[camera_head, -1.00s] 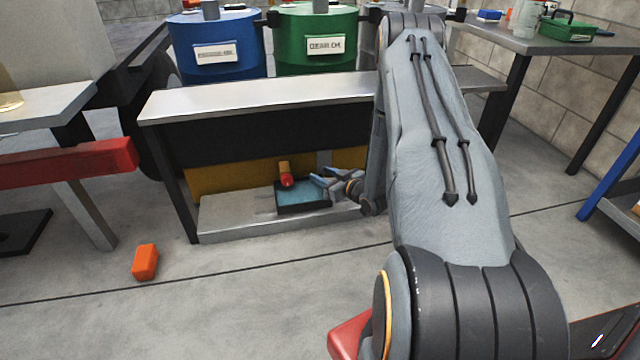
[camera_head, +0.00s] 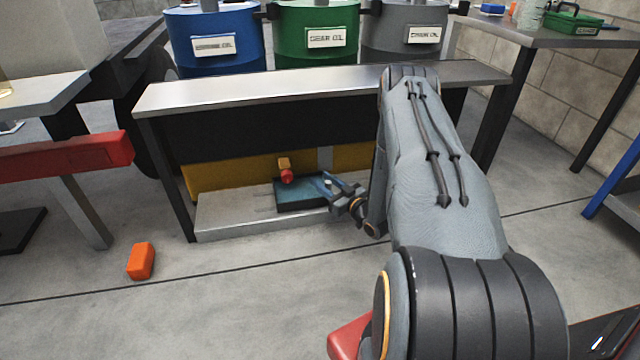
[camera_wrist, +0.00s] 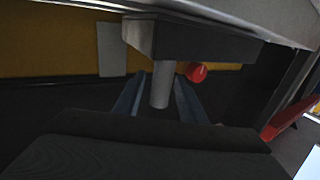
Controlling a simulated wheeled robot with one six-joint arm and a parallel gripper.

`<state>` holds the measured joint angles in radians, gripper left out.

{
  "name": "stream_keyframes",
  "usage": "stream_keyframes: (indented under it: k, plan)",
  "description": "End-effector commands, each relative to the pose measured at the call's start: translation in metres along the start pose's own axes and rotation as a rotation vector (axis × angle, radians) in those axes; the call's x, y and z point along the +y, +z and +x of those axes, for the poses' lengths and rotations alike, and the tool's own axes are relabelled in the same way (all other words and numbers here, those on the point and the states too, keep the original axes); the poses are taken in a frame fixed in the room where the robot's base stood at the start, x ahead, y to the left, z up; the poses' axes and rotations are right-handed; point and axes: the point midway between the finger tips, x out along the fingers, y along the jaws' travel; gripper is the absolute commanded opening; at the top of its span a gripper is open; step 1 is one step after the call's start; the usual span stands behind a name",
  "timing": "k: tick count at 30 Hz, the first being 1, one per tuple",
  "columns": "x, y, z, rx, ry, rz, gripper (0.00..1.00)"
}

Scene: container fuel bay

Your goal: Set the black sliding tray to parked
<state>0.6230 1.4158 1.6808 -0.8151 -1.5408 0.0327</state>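The black sliding tray (camera_head: 312,205) sits on the low shelf under the metal bench, with a blue-grey inside and a dark rim. In the wrist view it is a dark block (camera_wrist: 205,40) with a grey post (camera_wrist: 160,86) standing out of it. My gripper (camera_head: 327,181) is at the tray's right end. In the wrist view its fingers (camera_wrist: 161,92) lie on both sides of the post, with narrow gaps showing. The gripper looks open around the post; contact cannot be told. A red-ended orange cylinder (camera_head: 286,171) is at the tray's back edge.
The bench top (camera_head: 300,88) overhangs the shelf (camera_head: 225,217), and its dark left leg (camera_head: 168,180) stands nearby. A red beam (camera_head: 70,158) is at the left. An orange block (camera_head: 141,260) lies on the floor. The shelf left of the tray is clear.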

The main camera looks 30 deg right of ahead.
Motion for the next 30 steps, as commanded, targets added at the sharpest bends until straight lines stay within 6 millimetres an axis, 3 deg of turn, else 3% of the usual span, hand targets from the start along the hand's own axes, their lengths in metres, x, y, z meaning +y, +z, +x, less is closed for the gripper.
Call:
stream_keyframes:
  k: [5, 14, 21, 30]
  plan:
    - [0.0003, 0.0004, 0.0133, 0.0, 0.001, -0.001, 0.37]
    - [0.0002, -0.0005, 0.0147, -0.001, 0.001, 0.0, 0.37]
    - [0.0001, -0.0003, 0.0145, -0.001, 0.001, 0.0, 0.0]
    - [0.0019, -0.0006, 0.0101, -0.002, 0.0, 0.001, 0.0]
